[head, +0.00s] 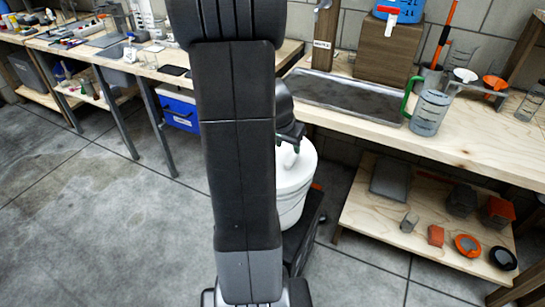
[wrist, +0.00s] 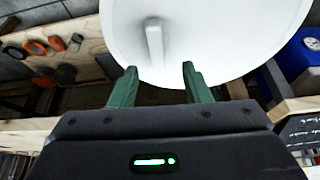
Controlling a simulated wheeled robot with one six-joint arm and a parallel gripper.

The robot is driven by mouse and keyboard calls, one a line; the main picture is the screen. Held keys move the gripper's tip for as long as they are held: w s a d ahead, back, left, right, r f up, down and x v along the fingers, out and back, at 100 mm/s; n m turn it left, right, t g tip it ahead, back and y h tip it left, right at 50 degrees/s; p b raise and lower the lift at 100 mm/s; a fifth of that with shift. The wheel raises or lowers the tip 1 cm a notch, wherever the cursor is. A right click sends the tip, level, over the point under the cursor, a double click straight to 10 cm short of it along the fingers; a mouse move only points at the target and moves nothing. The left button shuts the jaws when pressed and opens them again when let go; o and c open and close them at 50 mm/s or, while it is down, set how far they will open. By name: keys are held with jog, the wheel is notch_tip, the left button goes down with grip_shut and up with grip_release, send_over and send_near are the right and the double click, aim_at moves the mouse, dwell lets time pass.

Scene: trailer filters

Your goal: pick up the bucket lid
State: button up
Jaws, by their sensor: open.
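The round white bucket lid (wrist: 215,35) fills the upper middle of the wrist view, with a straight raised handle (wrist: 154,42) on it. My gripper (wrist: 159,70) is open and empty. Its two green fingers are spread at the lid's near edge, one to each side of the handle's line, and the handle lies just beyond the tips. I cannot tell whether the fingers touch the lid. In the head view, the white bucket (head: 291,208) stands low behind my arm, which hides its left part. My dark gripper is above it, its fingers mostly hidden there.
A wooden bench (head: 450,140) runs along the right, bearing a grey tray (head: 345,92) and a green-handled jug (head: 430,112). A low shelf (head: 385,222) below it holds several small items. A blue box (head: 180,110) sits under the left bench. The floor at left is clear.

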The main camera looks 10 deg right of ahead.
aim_at(292, 156)
jog(key=x, duration=0.5)
jog(key=shift+s+d+f+b, duration=0.2)
jog(key=shift+f+b, duration=0.1)
jog(key=shift+b, duration=0.1)
jog(key=shift+w+f, duration=0.25)
jog(key=shift+f, duration=0.25)
jog(key=shift+c, duration=0.2)
grip_shut()
